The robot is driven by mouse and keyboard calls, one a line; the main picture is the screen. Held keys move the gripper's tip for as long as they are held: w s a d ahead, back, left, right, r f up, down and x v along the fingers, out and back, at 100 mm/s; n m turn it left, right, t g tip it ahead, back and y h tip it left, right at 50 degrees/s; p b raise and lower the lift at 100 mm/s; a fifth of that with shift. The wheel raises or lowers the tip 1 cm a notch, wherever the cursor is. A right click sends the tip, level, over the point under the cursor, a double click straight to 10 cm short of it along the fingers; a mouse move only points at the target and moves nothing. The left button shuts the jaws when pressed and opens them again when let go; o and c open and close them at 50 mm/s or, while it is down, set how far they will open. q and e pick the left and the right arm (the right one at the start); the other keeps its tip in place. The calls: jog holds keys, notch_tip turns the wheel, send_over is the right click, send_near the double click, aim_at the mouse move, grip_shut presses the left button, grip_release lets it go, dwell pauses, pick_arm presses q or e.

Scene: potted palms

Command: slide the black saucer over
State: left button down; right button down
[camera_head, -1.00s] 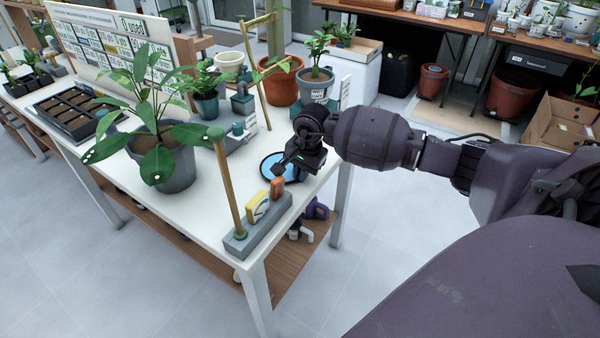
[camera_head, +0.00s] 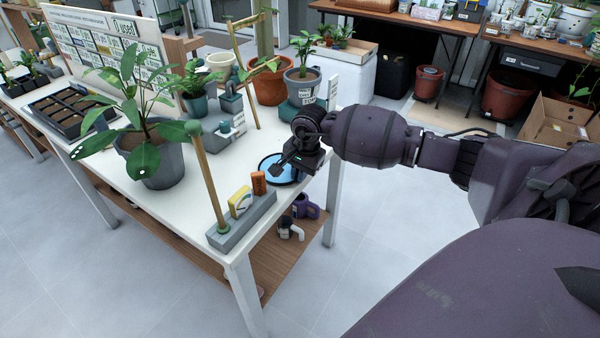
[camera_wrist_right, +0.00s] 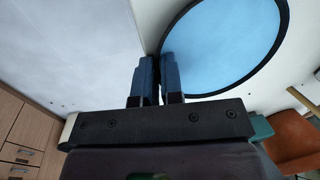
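The black saucer (camera_head: 264,171), with a dark rim and a pale blue inside, lies on the white table near its right edge. My right gripper (camera_head: 275,169) is low over it in the head view and hides part of it. In the right wrist view the saucer (camera_wrist_right: 225,45) fills the upper right. The two fingers of my right gripper (camera_wrist_right: 157,65) are close together, with nothing seen held between them. Their tips overlap the saucer's left rim in that view; I cannot tell whether they touch it. My left gripper is not in view.
A grey block (camera_head: 240,222) with a stake, a yellow item and an orange item stands at the table's near corner. A potted plant (camera_head: 304,88) stands behind the saucer. A large-leaved plant (camera_head: 155,160) stands to the left. The table edge is close by.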

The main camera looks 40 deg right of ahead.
jog(key=c, duration=1.2)
grip_release()
jog(key=shift+r, duration=0.1)
jog(key=shift+r, duration=0.25)
jog(key=r, duration=0.3)
jog(key=s+r+p, duration=0.1)
jog(key=r, duration=0.6)
jog(key=shift+s+d, duration=0.3)
jog(key=shift+s, duration=0.05)
